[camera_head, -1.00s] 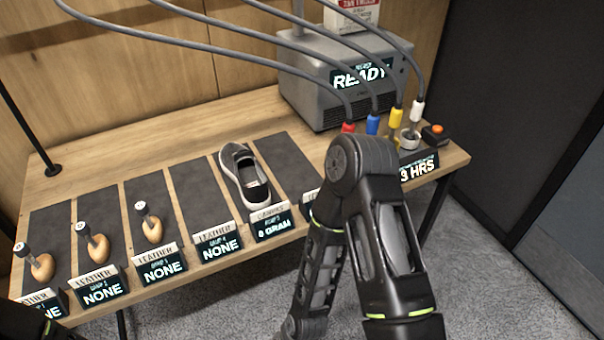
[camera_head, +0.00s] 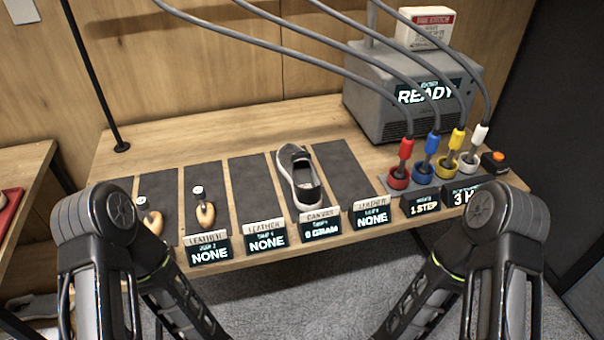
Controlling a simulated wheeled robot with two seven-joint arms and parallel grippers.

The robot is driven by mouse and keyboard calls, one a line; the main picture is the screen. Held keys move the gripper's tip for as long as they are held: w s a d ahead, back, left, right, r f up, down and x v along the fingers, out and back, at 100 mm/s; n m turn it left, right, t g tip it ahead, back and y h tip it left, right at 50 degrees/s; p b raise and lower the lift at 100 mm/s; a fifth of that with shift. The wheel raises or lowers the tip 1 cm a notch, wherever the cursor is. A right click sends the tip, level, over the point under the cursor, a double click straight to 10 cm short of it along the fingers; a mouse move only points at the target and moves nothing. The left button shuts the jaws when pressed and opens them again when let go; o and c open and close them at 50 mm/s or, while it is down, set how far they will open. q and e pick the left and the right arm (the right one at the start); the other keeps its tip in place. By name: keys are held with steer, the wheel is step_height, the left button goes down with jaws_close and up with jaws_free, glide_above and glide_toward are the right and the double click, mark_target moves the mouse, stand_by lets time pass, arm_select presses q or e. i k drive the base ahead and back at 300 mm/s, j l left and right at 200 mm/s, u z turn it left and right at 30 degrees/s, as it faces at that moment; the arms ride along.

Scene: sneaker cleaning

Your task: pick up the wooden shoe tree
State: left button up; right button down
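Two wooden shoe trees with dark stems and round white tops are in view. One (camera_head: 206,214) lies on a dark mat left of centre. The other (camera_head: 154,224) lies on the mat to its left, partly covered by my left arm. A dark grey slip-on sneaker (camera_head: 299,180) with a white sole stands on a mat near the middle.
The wooden table (camera_head: 185,135) holds small signs along its front edge. Empty mats (camera_head: 257,190) flank the sneaker. A grey machine (camera_head: 400,120) has cables running to red, blue, yellow and white tools at the right. A black pole (camera_head: 92,75) stands at the back left. Another table (camera_head: 22,165) is at the far left.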

mark_target(206, 213)
steer(key=j+z, duration=0.35)
steer(key=k+j+z, duration=0.15)
steer(key=j+z, duration=0.15)
steer(key=k+j+z, duration=0.15)
steer(key=j+z, duration=0.2)
steer(key=k+j+z, duration=0.15)
steer(key=j+z, duration=0.2)
